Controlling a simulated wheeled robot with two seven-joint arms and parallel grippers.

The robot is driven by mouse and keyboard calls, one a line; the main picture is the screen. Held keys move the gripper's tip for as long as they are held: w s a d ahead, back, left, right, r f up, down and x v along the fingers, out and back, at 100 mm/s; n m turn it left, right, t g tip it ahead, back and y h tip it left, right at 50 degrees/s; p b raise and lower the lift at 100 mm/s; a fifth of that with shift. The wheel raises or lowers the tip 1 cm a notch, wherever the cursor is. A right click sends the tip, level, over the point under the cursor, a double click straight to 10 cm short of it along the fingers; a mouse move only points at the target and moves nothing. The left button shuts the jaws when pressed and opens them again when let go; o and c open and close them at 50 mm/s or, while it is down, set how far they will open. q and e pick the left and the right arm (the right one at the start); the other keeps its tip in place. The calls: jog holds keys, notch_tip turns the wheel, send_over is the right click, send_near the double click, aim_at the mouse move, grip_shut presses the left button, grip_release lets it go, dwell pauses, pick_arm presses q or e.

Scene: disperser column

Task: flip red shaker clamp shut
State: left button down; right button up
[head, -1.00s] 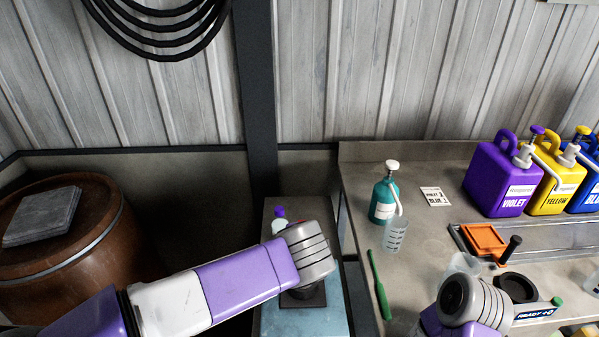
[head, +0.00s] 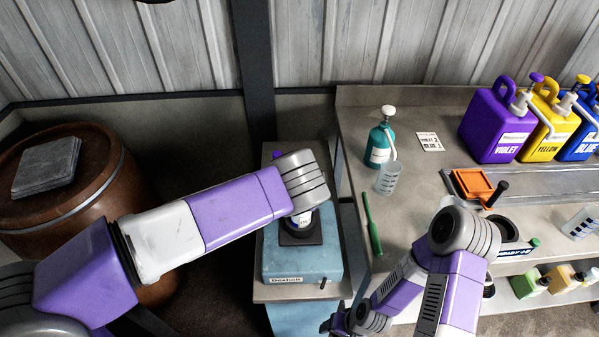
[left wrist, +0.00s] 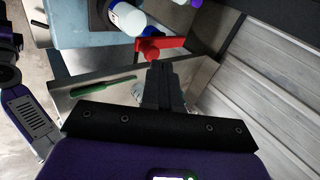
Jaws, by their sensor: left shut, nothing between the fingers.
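The blue shaker (head: 270,262) stands on a narrow bench, with a dark square plate on top. A white bottle with a blue label (head: 301,221) stands on the plate, its upper part hidden behind my left wrist. In the left wrist view, the red clamp (left wrist: 172,43) lies beside the white bottle (left wrist: 128,18), with a round red end nearest my fingers. My left gripper (left wrist: 158,68) is shut and empty, its fingertips close to that red end; I cannot tell if they touch. My right gripper (head: 340,322) is low in the head view, its fingers unclear.
A long counter on the right holds a green stick (head: 371,224), a teal pump bottle (head: 380,144), a clear cup (head: 388,178) and several coloured jugs. A brown barrel (head: 65,200) stands at the left. A corrugated wall is behind.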

pick_arm(q)
jog(key=s+r, duration=0.2)
jog(key=s, duration=0.7)
jog(key=shift+s+d+r, duration=0.15)
jog(key=shift+s+r, duration=0.1)
jog(key=shift+s, duration=0.1)
